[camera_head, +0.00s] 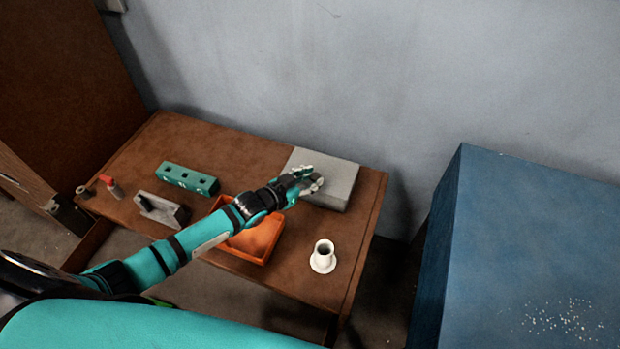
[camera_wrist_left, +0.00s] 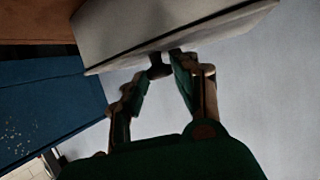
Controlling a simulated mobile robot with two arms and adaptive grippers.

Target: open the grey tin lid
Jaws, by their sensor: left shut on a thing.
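The grey tin (camera_head: 340,185) is a flat box at the back right of the brown table. Its lid looks level in the head view; I cannot tell whether there is any gap under it. My left gripper (camera_head: 312,182) is at the tin's front left part and covers some of it. In the left wrist view, the tin's pale grey lid (camera_wrist_left: 150,28) fills the top. There my left gripper (camera_wrist_left: 160,68) is shut at the lid's edge, with a small dark piece between the fingertips. My right gripper is not in view.
On the table (camera_head: 245,150) are a green block with holes (camera_head: 188,179), a grey holder (camera_head: 160,210), a red-topped item (camera_head: 112,187), an orange tray (camera_head: 258,240) under my left arm and a white flanged cup (camera_head: 323,257). A blue box (camera_head: 530,230) stands to the right.

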